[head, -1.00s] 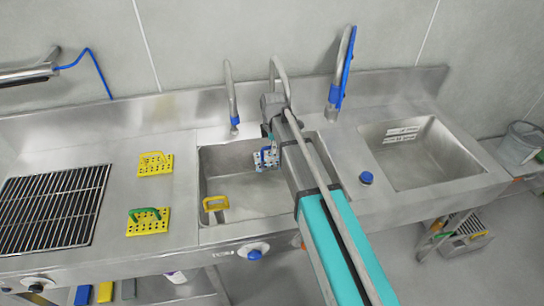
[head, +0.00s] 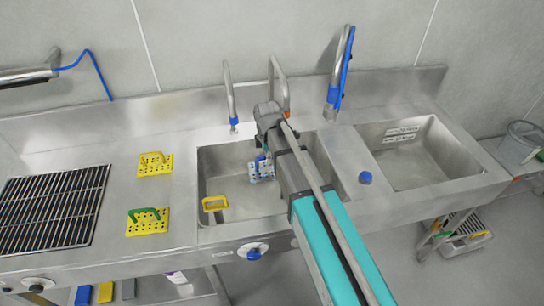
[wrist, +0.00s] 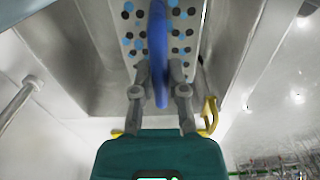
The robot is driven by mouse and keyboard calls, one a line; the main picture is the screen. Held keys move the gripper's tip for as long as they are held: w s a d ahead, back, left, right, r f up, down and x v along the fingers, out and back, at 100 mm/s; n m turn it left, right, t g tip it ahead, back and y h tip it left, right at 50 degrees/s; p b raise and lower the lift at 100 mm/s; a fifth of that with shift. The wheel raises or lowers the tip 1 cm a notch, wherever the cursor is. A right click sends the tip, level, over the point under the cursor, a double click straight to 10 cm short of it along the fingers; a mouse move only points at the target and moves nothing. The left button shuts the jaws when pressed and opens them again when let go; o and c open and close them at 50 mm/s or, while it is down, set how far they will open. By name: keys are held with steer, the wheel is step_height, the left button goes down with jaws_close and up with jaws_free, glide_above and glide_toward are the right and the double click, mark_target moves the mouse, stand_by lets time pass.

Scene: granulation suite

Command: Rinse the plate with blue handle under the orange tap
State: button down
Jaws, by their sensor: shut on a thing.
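The plate with blue handle (head: 262,172) is pale with dark and blue spots. It hangs tilted inside the left basin (head: 213,166). My gripper (wrist: 160,82) is shut on its blue handle (wrist: 158,35), and the spotted plate (wrist: 131,38) fills the top of the wrist view. The orange tap (head: 279,78) is the middle one, a curved grey pipe with an orange band near its outlet. In the head view the plate appears below and a little left of this outlet. My arm hides part of the basin. No running water is visible.
A yellow-handled thing (head: 215,204) is in the left basin. A blue-tipped tap (head: 230,95) stands left, and a blue-hosed tap (head: 341,75) right. Yellow plates with yellow (head: 154,164) and green (head: 147,221) handles lie on the counter. The right basin (head: 418,160) is clear of my arm.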

steer(key=shift+s+a, duration=0.25)
steer(key=shift+s, duration=0.65)
stand_by(1.1)
steer(key=s+a+r+p, duration=0.1)
steer(key=s+r+p, duration=0.3)
steer(key=shift+s, duration=0.4)
stand_by(0.4)
steer(key=shift+a, duration=0.1)
